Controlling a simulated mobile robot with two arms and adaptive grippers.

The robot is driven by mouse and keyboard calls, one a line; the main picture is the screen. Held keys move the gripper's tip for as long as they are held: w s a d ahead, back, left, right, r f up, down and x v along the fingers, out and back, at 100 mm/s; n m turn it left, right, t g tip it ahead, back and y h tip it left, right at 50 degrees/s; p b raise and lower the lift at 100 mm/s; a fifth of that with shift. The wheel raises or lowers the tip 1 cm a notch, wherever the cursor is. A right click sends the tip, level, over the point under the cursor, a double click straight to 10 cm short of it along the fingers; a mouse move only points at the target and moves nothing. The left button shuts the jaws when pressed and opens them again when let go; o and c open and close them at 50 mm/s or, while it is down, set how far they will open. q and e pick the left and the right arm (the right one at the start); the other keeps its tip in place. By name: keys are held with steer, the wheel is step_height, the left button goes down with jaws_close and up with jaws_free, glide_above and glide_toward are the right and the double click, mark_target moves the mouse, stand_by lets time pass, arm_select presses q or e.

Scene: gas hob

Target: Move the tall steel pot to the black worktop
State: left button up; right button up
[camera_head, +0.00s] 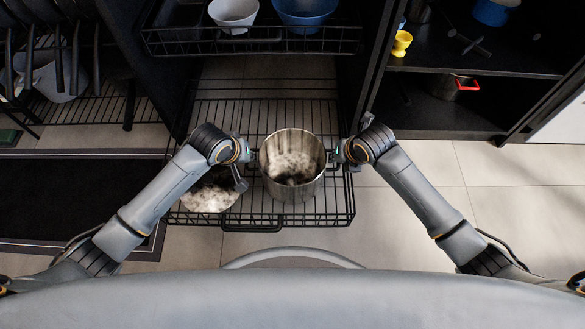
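The tall steel pot (291,190) stands upright and open-topped in the pulled-out lower wire drawer (335,215). Its inside shows mottled dark and light patches. My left gripper (249,153) is at the pot's left side near the rim. My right gripper (336,153) is at its right side at about the same height. Both seem to be at the side handles, but the fingers are too small and partly hidden to tell whether they are shut. No surface is clearly recognisable as the black worktop.
A round shiny pan or lid (208,195) lies left of the pot in the drawer. An upper wire drawer (250,42) holds a white bowl (233,12) and a blue bowl (305,10). Dark shelves (465,65) stand at right. A dark mat-like surface (65,200) lies at left; tiled floor is clear at right.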

arm_select(q)
steer(key=shift+r, duration=0.1)
jaws_close()
arm_select(e)
steer(key=shift+r, duration=0.1)
jaws_close()
